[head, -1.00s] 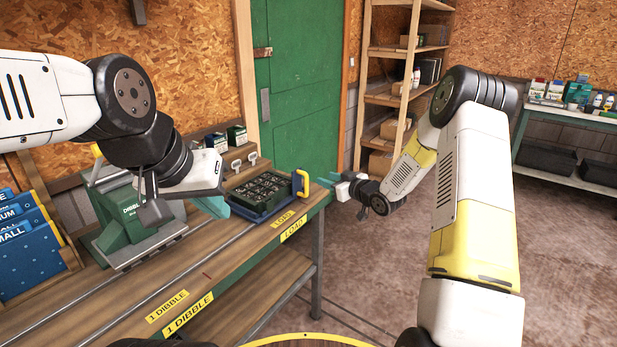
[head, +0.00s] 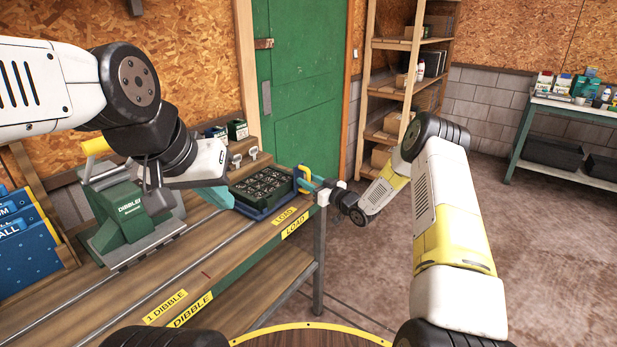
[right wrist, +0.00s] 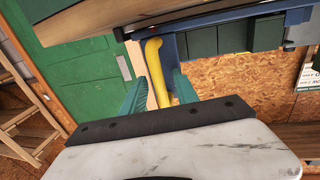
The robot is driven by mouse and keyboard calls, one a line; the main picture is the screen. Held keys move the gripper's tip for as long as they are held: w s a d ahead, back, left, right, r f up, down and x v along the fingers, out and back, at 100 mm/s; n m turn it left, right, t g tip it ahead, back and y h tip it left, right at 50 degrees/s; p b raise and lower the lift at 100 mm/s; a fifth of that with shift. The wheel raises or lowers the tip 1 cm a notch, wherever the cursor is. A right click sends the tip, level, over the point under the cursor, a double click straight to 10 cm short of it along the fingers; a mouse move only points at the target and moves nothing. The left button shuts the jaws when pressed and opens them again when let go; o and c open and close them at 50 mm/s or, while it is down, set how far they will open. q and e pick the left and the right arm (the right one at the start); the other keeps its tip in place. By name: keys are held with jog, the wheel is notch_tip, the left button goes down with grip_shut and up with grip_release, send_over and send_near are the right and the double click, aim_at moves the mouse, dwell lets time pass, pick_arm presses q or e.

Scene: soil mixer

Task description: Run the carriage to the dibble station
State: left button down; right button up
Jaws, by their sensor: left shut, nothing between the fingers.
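The carriage (head: 258,212) is a blue sled bearing a dark green tray of cells, standing on the rails by the yellow LOAD label (head: 296,226). Its yellow handle (head: 304,175) stands at its right end. My right gripper (head: 318,183) is at the handle; in the right wrist view its teal fingers (right wrist: 160,90) are open, with the yellow handle (right wrist: 155,60) between them. Whether they touch it I cannot tell. My left gripper (head: 222,198) is shut and empty, just left of the carriage. The green dibble machine (head: 128,207) stands further left, behind the 1 DIBBLE label (head: 165,307).
The rails run along the wooden bench (head: 225,262), clear in front of the dibble machine. Small boxes (head: 237,130) stand behind the carriage. A green door (head: 300,90) and a wooden shelf (head: 405,80) are beyond.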

grip_shut()
dwell(1.5)
